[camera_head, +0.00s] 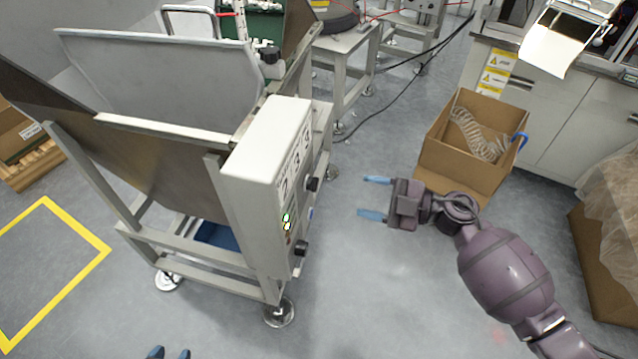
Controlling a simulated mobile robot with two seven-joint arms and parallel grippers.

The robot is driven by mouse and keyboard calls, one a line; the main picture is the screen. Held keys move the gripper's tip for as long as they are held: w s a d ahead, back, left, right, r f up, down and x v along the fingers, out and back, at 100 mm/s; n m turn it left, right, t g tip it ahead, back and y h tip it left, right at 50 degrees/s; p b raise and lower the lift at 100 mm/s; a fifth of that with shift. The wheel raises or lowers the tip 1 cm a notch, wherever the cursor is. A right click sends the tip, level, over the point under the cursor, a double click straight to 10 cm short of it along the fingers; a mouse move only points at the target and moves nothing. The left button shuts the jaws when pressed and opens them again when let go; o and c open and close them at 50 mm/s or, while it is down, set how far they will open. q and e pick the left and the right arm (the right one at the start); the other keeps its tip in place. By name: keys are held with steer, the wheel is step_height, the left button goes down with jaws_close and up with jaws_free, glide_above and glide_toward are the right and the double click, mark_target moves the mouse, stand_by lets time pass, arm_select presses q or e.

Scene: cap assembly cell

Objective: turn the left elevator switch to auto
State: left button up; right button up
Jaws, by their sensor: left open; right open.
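A white control box (270,140) is mounted on the metal frame of a hopper-like machine, left of centre. Its narrow right-hand face carries an upper black knob (313,184), a lower black knob (302,248) and lit indicators (287,218). The knobs' set positions and labels are too small to read. My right gripper (362,196) is open and empty, to the right of the box, with its blue fingers pointing left towards the knobs but apart from them.
The machine's metal frame (190,256) stands on round feet. An open cardboard box (465,148) with a clear coil lies behind my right arm. A white cabinet (575,120) stands at the upper right. Grey floor (375,290) is free between the control box and my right arm.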

mark_target(311, 184)
steer(key=b+x, duration=0.1)
steer(key=x, duration=0.9)
steer(key=shift+a, duration=0.3)
steer(key=shift+c, duration=0.2)
steer(key=c, duration=0.9)
